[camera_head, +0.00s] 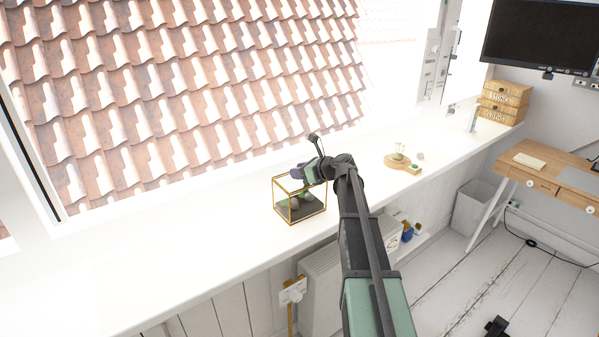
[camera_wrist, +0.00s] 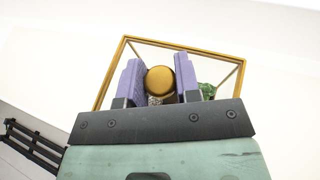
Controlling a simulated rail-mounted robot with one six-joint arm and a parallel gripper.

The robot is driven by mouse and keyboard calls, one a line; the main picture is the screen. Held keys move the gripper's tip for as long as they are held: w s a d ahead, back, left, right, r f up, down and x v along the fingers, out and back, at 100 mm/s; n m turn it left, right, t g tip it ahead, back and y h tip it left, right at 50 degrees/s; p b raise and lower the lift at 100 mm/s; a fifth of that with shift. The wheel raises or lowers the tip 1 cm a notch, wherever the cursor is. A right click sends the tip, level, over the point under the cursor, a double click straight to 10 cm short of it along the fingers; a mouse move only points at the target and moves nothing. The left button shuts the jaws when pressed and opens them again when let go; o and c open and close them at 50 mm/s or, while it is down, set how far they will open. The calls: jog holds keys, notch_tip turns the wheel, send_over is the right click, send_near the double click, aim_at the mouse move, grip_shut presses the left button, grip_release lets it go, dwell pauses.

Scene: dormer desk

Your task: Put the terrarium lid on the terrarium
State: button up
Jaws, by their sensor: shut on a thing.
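The terrarium (camera_head: 303,213) is a glass box with thin brass edges on the white window sill, with dark soil and a pale stone inside. My gripper (camera_head: 298,173) is right over its top. In the wrist view the gripper's two purple fingers (camera_wrist: 159,62) are shut on a round brass knob, the handle of the terrarium lid (camera_wrist: 160,80). A brass rim frames the fingers and knob there, with a green plant showing through clear glass at the right. The lid's glass is hard to make out, and I cannot tell whether it touches the terrarium's rim.
A wooden board (camera_head: 402,163) with small items lies farther right on the sill, and a pale stone (camera_head: 420,156) is beside it. Wooden boxes (camera_head: 502,100) stand at the far right end. The sill left of the terrarium is clear. The window is behind.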

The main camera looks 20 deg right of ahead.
jog(key=o, duration=1)
jog(key=p+v, duration=0.4)
jog(key=v, duration=0.6)
jog(key=shift+s+d+r, duration=0.15)
jog(key=shift+s, duration=0.25)
